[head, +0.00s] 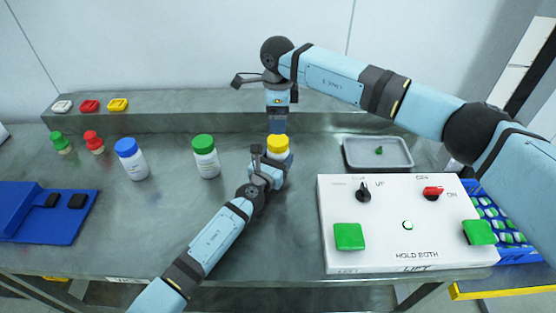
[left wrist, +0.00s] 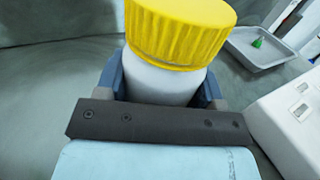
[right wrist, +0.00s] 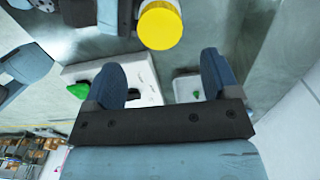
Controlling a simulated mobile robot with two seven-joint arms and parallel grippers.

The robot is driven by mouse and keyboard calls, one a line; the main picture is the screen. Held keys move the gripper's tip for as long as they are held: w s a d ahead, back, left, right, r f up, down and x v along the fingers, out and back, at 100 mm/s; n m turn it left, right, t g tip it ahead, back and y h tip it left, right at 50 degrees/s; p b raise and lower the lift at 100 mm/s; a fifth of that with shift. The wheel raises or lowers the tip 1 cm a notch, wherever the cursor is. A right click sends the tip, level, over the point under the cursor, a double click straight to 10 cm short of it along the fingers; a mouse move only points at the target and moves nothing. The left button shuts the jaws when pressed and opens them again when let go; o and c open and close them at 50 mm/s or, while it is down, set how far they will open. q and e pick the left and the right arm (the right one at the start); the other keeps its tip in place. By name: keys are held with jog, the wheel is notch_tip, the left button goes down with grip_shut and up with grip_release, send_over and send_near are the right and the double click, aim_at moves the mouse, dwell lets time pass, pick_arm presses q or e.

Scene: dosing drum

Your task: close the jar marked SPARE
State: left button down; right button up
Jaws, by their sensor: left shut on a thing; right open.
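A white jar with a yellow lid (head: 278,144) stands on the steel table. My left gripper (head: 268,172) is shut around its white body, and the jar (left wrist: 165,80) fills the left wrist view with the yellow lid (left wrist: 180,30) on top. My right gripper (head: 277,125) points down just above and behind the yellow lid; it is open and empty. In the right wrist view the yellow lid (right wrist: 160,25) lies beyond the open fingers (right wrist: 168,80), not between them. A blue-lidded jar (head: 131,160) and a green-lidded jar (head: 205,157) stand to the left. No SPARE marking is readable.
A white control box (head: 410,210) with green buttons stands at right, with a grey tray (head: 378,153) behind it. A blue holder (head: 40,212) is at left. Coloured pieces sit on the rear ledge (head: 190,108). The front middle-left table is clear.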

aim_at(278, 140)
dwell(0.3)
jog(key=shift+f, duration=4.05)
jog(key=c, duration=0.9)
jog(key=shift+m, duration=0.8)
jog(key=shift+c, duration=0.2)
jog(key=o, duration=1.1)
notch_tip(278, 140, up, 12)
